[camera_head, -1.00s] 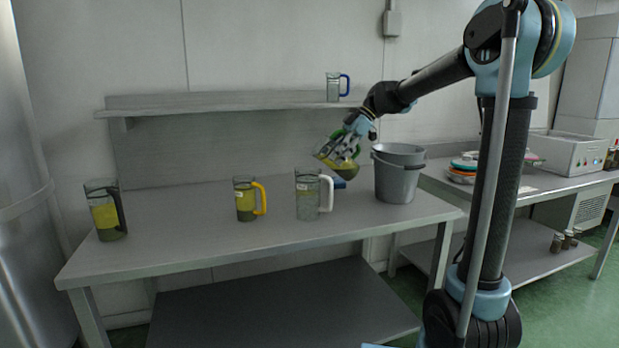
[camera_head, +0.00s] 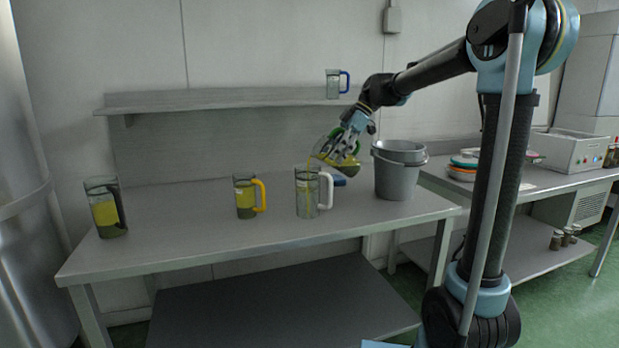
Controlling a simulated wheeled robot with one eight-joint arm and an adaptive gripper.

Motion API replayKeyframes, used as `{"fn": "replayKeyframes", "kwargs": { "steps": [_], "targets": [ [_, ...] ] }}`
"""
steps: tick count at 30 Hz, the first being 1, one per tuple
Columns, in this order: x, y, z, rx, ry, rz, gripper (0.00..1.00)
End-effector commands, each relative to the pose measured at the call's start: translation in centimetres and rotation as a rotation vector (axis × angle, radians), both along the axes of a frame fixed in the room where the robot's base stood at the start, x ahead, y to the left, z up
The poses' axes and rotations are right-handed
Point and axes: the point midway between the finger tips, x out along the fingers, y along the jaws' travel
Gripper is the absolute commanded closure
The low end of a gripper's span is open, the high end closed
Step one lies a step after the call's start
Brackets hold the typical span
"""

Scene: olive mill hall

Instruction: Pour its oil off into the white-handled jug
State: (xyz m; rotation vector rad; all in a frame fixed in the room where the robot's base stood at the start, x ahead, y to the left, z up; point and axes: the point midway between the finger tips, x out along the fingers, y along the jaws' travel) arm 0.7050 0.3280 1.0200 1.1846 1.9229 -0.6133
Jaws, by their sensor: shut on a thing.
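My gripper (camera_head: 347,143) is shut on the green-handled jug (camera_head: 333,156), by its handle as far as I can see. That jug is tilted steeply, its mouth to the left, above the white-handled jug. It holds yellow oil with a darker layer in it. A thin yellow stream runs from its lip down into the white-handled jug (camera_head: 303,200). The white-handled jug stands upright on the steel table (camera_head: 190,225), its white handle to the right. It is clear, and how much oil is in it is hard to tell.
A yellow-handled jug (camera_head: 245,197) and a black-handled jug (camera_head: 104,212), both with oil over a dark layer, stand to the left. A grey bucket (camera_head: 397,178) stands close on the right. A blue-handled jug (camera_head: 333,85) is on the shelf. A blue item (camera_head: 339,181) lies behind the white-handled jug.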

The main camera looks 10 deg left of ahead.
Motion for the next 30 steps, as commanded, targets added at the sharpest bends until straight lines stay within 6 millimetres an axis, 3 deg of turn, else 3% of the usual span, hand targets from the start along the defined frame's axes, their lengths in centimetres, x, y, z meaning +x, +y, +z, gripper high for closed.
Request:
{"fn": "replayKeyframes", "kwargs": {
  "steps": [30],
  "targets": [
    [0.07, -0.09, 0.83, -0.128, -0.064, -0.001, 0.78]
  ]
}}
